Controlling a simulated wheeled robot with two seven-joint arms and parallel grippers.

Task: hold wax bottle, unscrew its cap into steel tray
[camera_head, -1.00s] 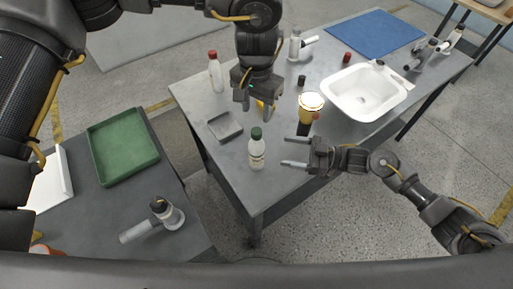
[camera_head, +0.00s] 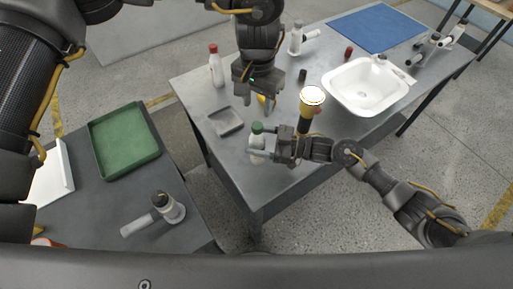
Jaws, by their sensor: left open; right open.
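A white bottle with a green cap (camera_head: 257,128) stands upright near the front edge of the metal table. Its label is too small to read. My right gripper (camera_head: 254,143) is open, with its fingers level on either side of this bottle, hiding part of it. I cannot tell whether they touch it. The small grey steel tray (camera_head: 226,122) lies flat and empty to the left of the bottle. My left gripper (camera_head: 258,103) is open and empty, pointing down above the table, behind the bottle and to the right of the tray.
A red-capped bottle (camera_head: 215,66) stands behind the tray. A small yellow item (camera_head: 261,99) sits by my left gripper. A green tray (camera_head: 124,143) lies on the left table.

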